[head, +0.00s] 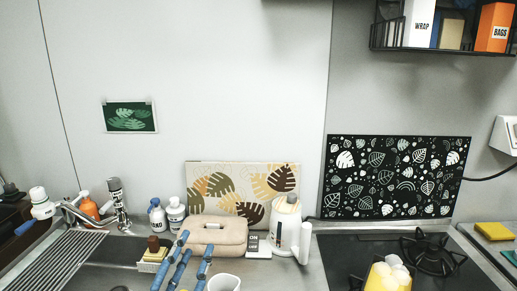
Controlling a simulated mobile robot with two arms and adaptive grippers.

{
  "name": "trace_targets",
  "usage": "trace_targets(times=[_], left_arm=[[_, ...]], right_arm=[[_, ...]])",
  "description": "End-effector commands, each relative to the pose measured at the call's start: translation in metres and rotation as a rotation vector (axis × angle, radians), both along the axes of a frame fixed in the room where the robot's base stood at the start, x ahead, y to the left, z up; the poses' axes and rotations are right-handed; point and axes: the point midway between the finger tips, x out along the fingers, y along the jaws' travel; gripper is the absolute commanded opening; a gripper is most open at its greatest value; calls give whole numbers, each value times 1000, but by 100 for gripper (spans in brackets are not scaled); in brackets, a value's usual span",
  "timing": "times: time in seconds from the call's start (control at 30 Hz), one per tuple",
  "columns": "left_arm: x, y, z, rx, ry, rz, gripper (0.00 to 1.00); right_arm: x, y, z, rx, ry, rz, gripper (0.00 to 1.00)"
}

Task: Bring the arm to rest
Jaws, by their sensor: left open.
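My left gripper (190,262), with blue fingers, is at the bottom centre-left of the head view. Its fingers are apart and I see nothing held between them. It appears in front of the beige lidded box (220,231) and just right of the small caddy (153,257). The rest of the left arm is cut off by the bottom edge of the view. My right gripper is not in view.
A white cup (223,284) is near the gripper. A yellow container (388,278) stands at the black hob (340,262). The tap (72,212) and drainer (50,262) are left. A shelf (440,48) hangs upper right.

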Motion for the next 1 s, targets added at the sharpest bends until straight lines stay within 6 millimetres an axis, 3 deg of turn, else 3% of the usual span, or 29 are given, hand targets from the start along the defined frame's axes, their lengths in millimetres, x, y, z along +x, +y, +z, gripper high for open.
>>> trace_targets(times=[0.03,0.13,0.2,0.3,0.4,0.6,0.8,1.0], left_arm=[[-5,15,-35,-89,127,45,42],[-25,41,-105,-256,370,144,42],[-48,54,-152,-363,535,216,42],[-91,65,-209,-493,749,318,42],[-133,69,-250,-589,919,405,42],[-206,68,-297,-714,1168,544,42],[-273,63,-323,-798,1367,665,42],[-259,61,-385,-785,1389,676,42]], right_arm=[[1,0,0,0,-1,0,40],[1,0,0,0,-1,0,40],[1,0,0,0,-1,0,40],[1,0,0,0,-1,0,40],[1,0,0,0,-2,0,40],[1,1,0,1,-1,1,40],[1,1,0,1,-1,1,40],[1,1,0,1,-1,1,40]])
